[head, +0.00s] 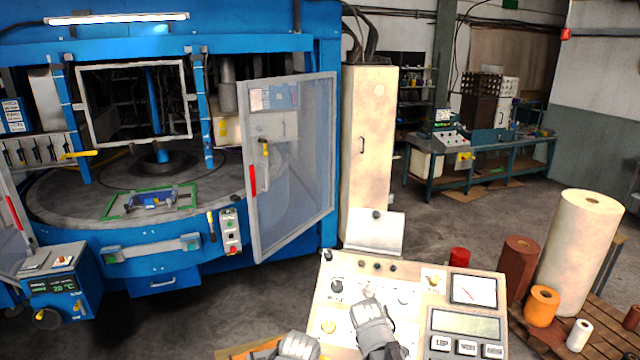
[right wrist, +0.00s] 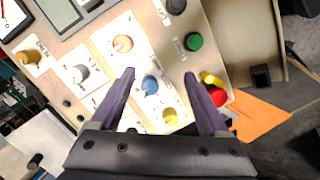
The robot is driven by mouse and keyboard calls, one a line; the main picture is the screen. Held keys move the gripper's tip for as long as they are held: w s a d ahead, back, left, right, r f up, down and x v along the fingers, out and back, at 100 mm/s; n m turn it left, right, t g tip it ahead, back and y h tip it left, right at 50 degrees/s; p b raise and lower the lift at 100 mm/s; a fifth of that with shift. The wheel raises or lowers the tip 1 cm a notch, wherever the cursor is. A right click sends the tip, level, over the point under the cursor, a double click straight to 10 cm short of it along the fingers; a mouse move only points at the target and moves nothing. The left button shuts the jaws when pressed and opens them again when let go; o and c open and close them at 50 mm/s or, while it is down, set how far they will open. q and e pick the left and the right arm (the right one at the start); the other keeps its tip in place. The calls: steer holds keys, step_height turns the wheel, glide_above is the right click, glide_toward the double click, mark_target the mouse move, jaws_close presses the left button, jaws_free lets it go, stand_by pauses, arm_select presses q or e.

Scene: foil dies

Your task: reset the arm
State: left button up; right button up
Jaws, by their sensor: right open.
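The cream control panel (head: 418,312) stands in front of me in the head view, with knobs, buttons, a dial meter (head: 474,290) and a grey display (head: 465,323). My right gripper (head: 370,308) is over its middle, partly hiding the controls. In the right wrist view my right gripper (right wrist: 160,76) is open and empty, with a blue knob (right wrist: 150,84) between the finger lines. A green button (right wrist: 194,41), an orange knob (right wrist: 122,43), a yellow knob (right wrist: 170,115) and a red button (right wrist: 217,97) are around it. My left gripper (head: 298,345) is at the panel's lower left edge; its fingers are unclear.
A blue machine (head: 270,55) with a round table and a mesh door (head: 290,170) swung outward stands at left. A tall cabinet (head: 366,150) is behind the panel. Foil rolls, including a large cream one (head: 578,250), stand on a pallet at right. Open floor lies beyond.

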steer(key=s+a+f+m+g+b, duration=0.1)
steer(key=s+a+f+b, duration=0.2)
steer(key=s+f+b, duration=0.2)
steer(key=s+a+f+m+g+y+b, duration=0.1)
steer(key=s+a+f+g+b, duration=0.1)
steer(key=s+f+b, duration=0.3)
steer(key=s+a+f+m+g+b, duration=0.1)
steer(key=s+a+f+m+b, duration=0.1)
steer(key=s+f+b, duration=0.3)
step_height(320, 180, down, 4)
steer(key=shift+s+a+r+g, duration=0.25)
steer(key=shift+s+a, duration=0.55)
steer(key=shift+s, duration=0.4)
